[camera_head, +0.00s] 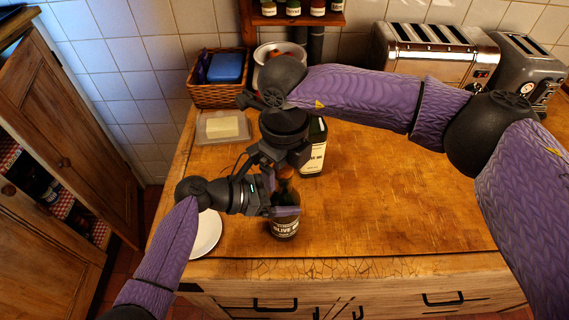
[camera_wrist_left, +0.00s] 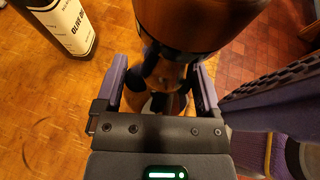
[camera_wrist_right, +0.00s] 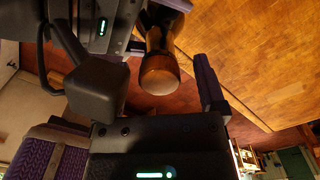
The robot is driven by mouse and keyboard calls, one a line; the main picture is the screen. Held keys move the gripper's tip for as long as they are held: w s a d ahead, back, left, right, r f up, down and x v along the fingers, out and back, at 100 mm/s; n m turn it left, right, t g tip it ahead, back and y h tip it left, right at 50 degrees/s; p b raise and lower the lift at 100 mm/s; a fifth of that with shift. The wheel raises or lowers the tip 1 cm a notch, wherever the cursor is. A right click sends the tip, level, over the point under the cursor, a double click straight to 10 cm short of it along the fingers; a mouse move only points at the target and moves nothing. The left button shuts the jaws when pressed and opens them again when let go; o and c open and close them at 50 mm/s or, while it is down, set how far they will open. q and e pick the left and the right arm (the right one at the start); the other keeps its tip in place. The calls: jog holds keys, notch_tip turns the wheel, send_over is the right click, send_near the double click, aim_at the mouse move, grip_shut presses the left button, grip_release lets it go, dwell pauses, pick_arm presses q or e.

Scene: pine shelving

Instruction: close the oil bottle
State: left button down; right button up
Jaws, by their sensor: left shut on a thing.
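My right gripper (camera_head: 283,163) is above the bottle. One finger shows clear of the brown top and the other is hidden behind a black block, so it looks open.
A butter dish (camera_head: 222,127), a basket (camera_head: 218,92), a plate (camera_head: 208,236) and toasters (camera_head: 435,60) are around. The counter's right side (camera_head: 420,190) is clear.

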pick_arm(q)
jog(key=shift+f, duration=0.1)
pick_arm(e)
notch_tip(320, 180, up, 12)
dwell(0.4)
pick_arm(q)
grip_release()
jog(key=shift+a, duration=0.1)
jog(key=shift+s+a+r, duration=0.1)
jog(key=shift+a+r, duration=0.15)
jog(key=shift+a, duration=0.05)
jog(key=p+v, duration=0.1)
jog(key=v, duration=0.8)
jog(key=shift+p, duration=0.4)
pick_arm(e)
jog(key=shift+r, duration=0.95)
pick_arm(q)
jog(key=shift+a+f, duration=0.1)
